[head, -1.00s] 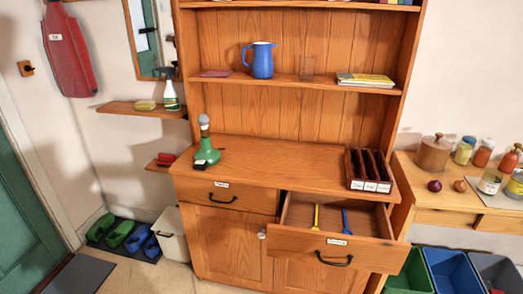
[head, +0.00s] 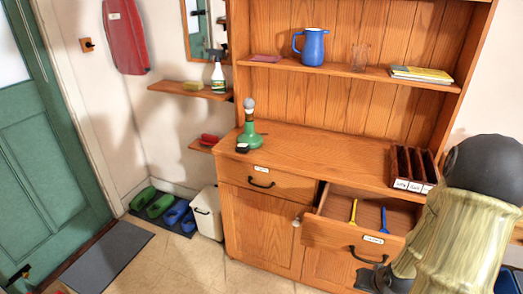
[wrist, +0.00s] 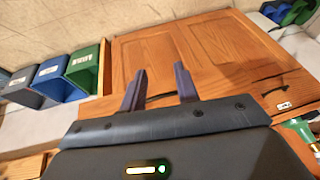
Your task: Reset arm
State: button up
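My arm stands at the right of the head view, with my gripper (head: 376,281) low in front of the pulled-out drawer (head: 345,240), partly cut off by the lower edge. In the wrist view my gripper (wrist: 160,70) has its two dark fingers apart, with nothing held between them. A dark handle shows beyond the fingers against the wood; I cannot tell how far off it is. The drawer holds a yellow utensil (head: 353,211) and a blue one (head: 384,219). Its black handle (head: 368,257) is just above my gripper in the head view.
A blue jug (head: 311,46) stands on the shelf. Green and blue bins (wrist: 84,68) show in the wrist view.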

jog(key=s+a+r+n+g, duration=0.2)
jog(key=s+a+r+n, duration=0.2)
jog(key=a+r, duration=0.95)
jog(key=w+p+v, duration=0.3)
jog(key=p+v, duration=0.9)
jog(key=p, duration=0.1)
jog(key=shift+a+r, duration=0.35)
jog(key=shift+r, duration=0.4)
